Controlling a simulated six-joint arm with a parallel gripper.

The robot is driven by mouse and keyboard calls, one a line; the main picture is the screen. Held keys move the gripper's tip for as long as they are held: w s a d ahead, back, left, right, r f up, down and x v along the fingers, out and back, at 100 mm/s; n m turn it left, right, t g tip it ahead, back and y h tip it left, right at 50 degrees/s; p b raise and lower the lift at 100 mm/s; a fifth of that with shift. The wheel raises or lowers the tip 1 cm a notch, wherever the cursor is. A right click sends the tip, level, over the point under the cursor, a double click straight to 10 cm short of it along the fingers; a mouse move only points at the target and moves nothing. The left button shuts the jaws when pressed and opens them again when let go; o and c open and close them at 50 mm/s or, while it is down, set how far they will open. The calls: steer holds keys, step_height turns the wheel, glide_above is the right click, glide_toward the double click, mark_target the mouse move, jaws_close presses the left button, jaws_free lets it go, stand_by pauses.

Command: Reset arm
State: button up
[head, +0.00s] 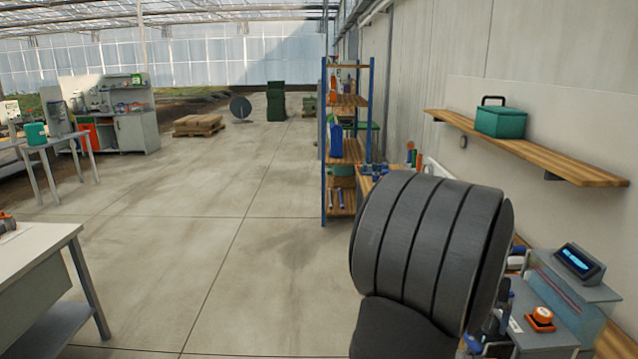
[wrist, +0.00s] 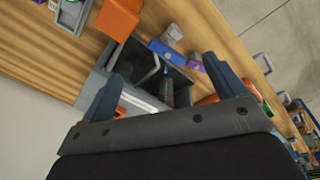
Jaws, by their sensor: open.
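My gripper (wrist: 164,84) shows in the wrist view with its two blue-grey fingers spread wide apart. It is open and nothing is held between the fingers. Beyond the fingers lie a dark open container (wrist: 142,68) on a wooden bench top (wrist: 50,42), an orange block (wrist: 118,18) and a blue item (wrist: 166,52). The gap between fingers and container cannot be told. In the head view my dark, ribbed arm part fills the lower right and hides part of the bench; my gripper's fingers do not show there.
A wooden wall shelf (head: 545,158) carries a green case (head: 500,121) at right. Below it is a device with a blue screen (head: 578,261). A blue-framed rack (head: 324,150) stands behind my arm. A white table (head: 38,262) is at left; the floor between is clear.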

steer(key=w+a+r+n+t+h, duration=0.2)
steer(key=w+a+r+n, duration=0.45)
steer(key=w+r, duration=0.25)
steer(key=s+x, duration=0.1)
steer(key=x, duration=0.5)
steer(key=shift+w+d+f+n, duration=0.25)
steer(key=shift+w+f+n, duration=0.05)
steer(key=shift+f+n, duration=0.05)
steer(key=c, duration=1.1)
steer(key=shift+s+d+r, duration=0.1)
steer(key=shift+s+d, duration=0.05)
steer(key=shift+d, duration=0.15)
steer(key=s+d+r+n+g+y, duration=0.1)
steer(key=s+d+r+g+y, duration=0.25)
steer(key=s+d+r, duration=0.3)
steer(key=shift+t, duration=0.45)
steer(key=f, duration=1.8)
steer(key=shift+s+a, duration=0.1)
steer(key=shift+a, duration=0.2)
